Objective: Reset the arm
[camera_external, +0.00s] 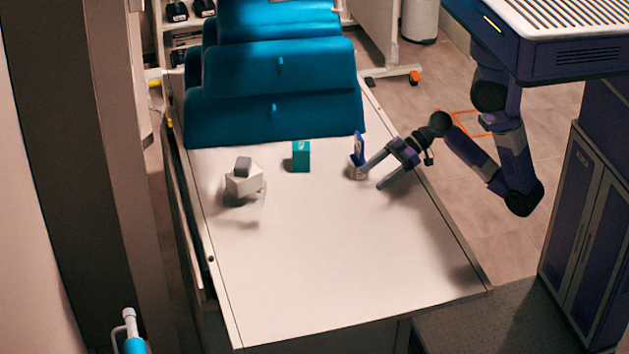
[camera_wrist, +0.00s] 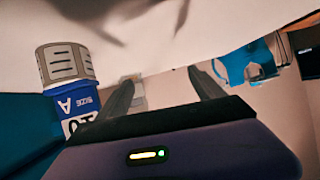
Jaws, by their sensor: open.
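My gripper (camera_external: 372,175) is over the right side of the white table (camera_external: 340,255), low and close to its top. Its two fingers are apart with nothing between them; they also show in the wrist view (camera_wrist: 160,90).
A teal box (camera_external: 301,156) stands left of the gripper. A white block with a grey top (camera_external: 243,182) sits farther left. Large blue cushions (camera_external: 275,90) fill the table's far end. The near half of the table is clear.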

